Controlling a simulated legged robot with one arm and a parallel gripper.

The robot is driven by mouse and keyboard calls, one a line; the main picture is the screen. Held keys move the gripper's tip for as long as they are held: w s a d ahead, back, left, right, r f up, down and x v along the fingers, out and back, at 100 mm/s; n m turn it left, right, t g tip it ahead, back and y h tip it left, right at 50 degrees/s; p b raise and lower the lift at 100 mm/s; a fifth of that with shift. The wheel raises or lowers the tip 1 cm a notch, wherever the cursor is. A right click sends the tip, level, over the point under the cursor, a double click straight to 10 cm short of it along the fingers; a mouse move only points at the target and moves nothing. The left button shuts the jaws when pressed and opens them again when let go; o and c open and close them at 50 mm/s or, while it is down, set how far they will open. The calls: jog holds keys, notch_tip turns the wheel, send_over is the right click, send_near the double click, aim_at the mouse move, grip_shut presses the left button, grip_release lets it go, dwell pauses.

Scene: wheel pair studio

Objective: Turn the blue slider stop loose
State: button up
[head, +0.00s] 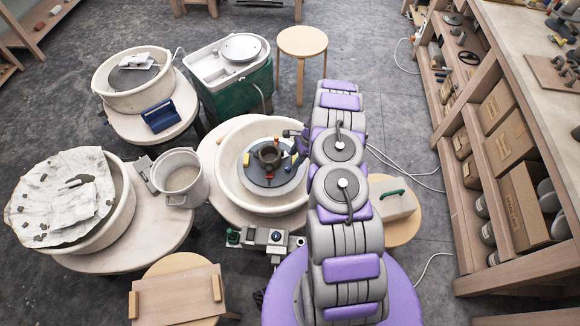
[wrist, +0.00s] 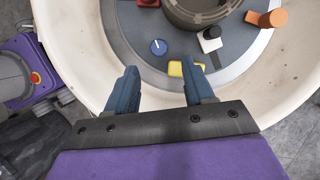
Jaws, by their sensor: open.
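In the wrist view a round blue knob (wrist: 158,47) with a white line on its top sits on the grey wheel head (wrist: 140,62), which I take for the blue slider stop. A dark ring-shaped piece (wrist: 200,14) stands at the middle of the wheel head. My gripper (wrist: 159,72) is open and empty. Its two blue-grey fingers are apart, with the blue knob beyond their tips, roughly between them in the picture. A yellow block (wrist: 178,69) lies by the right fingertip and is partly hidden by it. The head view shows the wheel head (head: 291,181) too.
A black-and-white stop (wrist: 210,38), an orange stop (wrist: 270,18) and a red stop (wrist: 148,3) are also on the wheel head. A cream splash pan (wrist: 80,42) surrounds it; its wall is close to my fingers. A bucket (head: 180,176) stands left of the pan.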

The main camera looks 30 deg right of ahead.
aim_at(288, 167)
jog(key=b+x, duration=0.1)
jog(key=x, duration=0.5)
jog(key=shift+a+f, duration=0.2)
grip_shut()
